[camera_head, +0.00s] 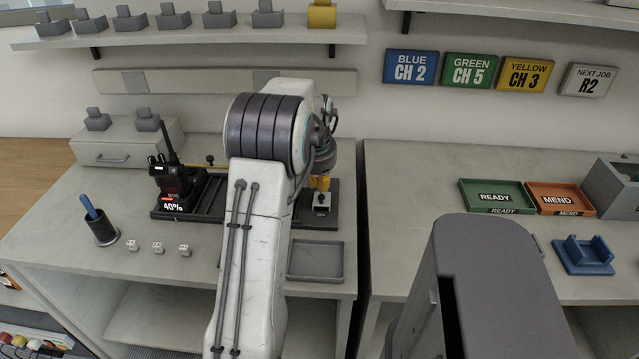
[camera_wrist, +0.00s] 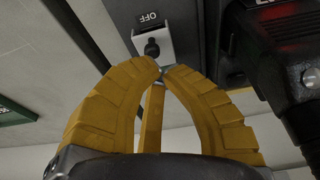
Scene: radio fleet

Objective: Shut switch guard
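The switch box (camera_head: 321,203) stands at the right end of the dark dock on the left bench. In the wrist view its pale plate (camera_wrist: 153,48) carries a dark round knob or toggle (camera_wrist: 152,47) and an upside-down OFF label (camera_wrist: 148,20). I cannot make out a separate guard or its position. My gripper (camera_wrist: 161,70) has yellow fingers whose tips come together just below the plate in that view; nothing is seen held. In the head view the yellow fingers (camera_head: 320,183) are just above the switch box, partly behind my arm. Contact cannot be told.
A black radio (camera_head: 172,185) showing 40% stands in the dock's left part; its dark body is close to my fingers in the wrist view (camera_wrist: 285,45). An empty grey tray (camera_head: 315,262) lies in front. A pen cup (camera_head: 103,230) and small white cubes (camera_head: 158,248) stand left.

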